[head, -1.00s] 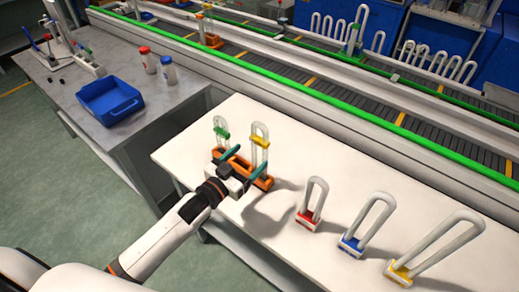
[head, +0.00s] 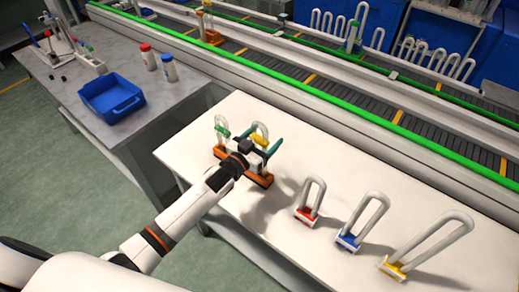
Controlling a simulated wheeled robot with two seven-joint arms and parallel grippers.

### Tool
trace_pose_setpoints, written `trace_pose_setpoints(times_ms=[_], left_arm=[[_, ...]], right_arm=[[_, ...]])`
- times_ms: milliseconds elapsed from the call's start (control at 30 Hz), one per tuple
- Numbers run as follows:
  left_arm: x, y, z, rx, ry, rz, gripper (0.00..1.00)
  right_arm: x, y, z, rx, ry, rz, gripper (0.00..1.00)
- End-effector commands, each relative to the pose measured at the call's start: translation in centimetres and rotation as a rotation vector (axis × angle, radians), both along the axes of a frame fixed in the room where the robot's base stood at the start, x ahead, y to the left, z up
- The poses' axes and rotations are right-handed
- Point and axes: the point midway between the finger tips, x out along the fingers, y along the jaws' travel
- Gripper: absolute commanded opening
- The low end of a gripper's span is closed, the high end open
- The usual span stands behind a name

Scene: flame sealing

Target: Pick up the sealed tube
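Two pale U-shaped tubes stand upright on an orange holder (head: 260,180) on the white table. One carries a green clip (head: 222,131); the tube with the yellow clip (head: 260,139) is to its right. My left gripper (head: 257,141) is in front of the yellow-clipped tube and hides its lower part. Its teal fingers are spread apart, one to the right of this tube; the other is mostly hidden. I see no contact with the tube. Which tube is the sealed one I cannot tell. My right gripper is out of view.
Loop tubes on a red base (head: 305,215), a blue base (head: 348,242) and a yellow base (head: 393,267) stand on the right of the white table (head: 290,150). A blue bin (head: 112,99) sits on the grey bench. A conveyor runs behind.

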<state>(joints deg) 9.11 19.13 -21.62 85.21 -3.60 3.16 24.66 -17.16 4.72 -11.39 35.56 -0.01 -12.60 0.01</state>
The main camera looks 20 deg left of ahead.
Motion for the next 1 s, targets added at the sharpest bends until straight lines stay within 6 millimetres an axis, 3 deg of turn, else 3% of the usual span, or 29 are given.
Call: trace_pose_setpoints(times_ms=[33,267,567,1000], left_arm=[[0.0,0.0,0.0,0.000,0.000,0.000,0.69],[0.0,0.0,0.0,0.000,0.000,0.000,0.31],[0.0,0.0,0.6,0.001,-0.004,-0.001,0.30],[0.0,0.0,8.4,0.000,-0.005,-0.002,0.30]], right_arm=[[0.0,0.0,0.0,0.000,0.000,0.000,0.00],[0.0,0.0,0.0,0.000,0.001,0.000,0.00],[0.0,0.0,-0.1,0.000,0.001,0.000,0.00],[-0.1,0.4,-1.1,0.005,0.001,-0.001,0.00]])
